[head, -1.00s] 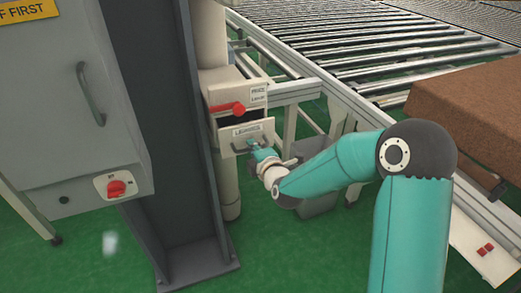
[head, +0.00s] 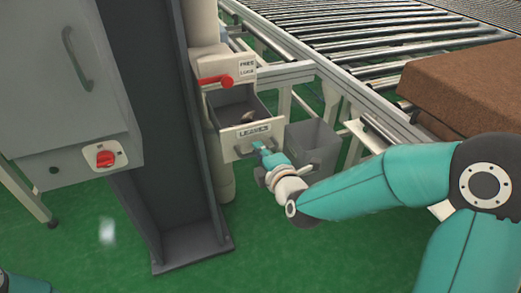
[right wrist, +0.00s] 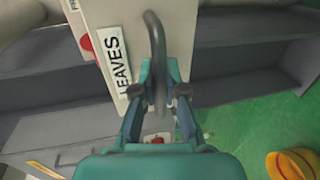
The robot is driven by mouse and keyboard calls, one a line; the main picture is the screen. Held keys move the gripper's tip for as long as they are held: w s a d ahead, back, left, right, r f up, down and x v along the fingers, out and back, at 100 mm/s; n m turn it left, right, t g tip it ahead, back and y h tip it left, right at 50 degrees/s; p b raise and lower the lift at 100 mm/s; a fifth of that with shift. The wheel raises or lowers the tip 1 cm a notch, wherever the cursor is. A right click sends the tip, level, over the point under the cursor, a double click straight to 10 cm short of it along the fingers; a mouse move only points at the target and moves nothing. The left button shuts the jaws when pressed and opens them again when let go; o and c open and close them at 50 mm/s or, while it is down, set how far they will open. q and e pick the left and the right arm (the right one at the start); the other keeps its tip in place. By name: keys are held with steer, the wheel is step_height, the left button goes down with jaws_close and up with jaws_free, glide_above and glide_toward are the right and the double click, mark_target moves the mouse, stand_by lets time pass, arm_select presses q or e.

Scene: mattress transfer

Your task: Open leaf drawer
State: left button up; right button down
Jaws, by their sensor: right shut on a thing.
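The drawer labelled LEAVES (head: 245,136) stands pulled out from its white housing in the head view. Its dark inside is visible, with a small light item (head: 249,116) in it that I cannot make out clearly. My right gripper (head: 260,146) is at the drawer front, shut on the dark curved handle. In the right wrist view the handle (right wrist: 157,55) runs between the fingers, beside the LEAVES label (right wrist: 115,65). My left gripper is not in view; only a bit of teal shows at the bottom left corner of the head view.
A red lever (head: 216,81) sits just above the drawer. A grey bin (head: 312,146) stands right of the drawer, near my right wrist. A grey column (head: 150,110) and a cabinet (head: 65,90) are at left. A roller conveyor (head: 370,40) and brown mattress (head: 465,88) are at right.

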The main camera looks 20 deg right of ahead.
steer(key=shift+f, duration=0.2)
steer(key=c, duration=1.2)
jaws_free()
steer(key=shift+r, duration=0.1)
steer(key=shift+r, duration=0.1)
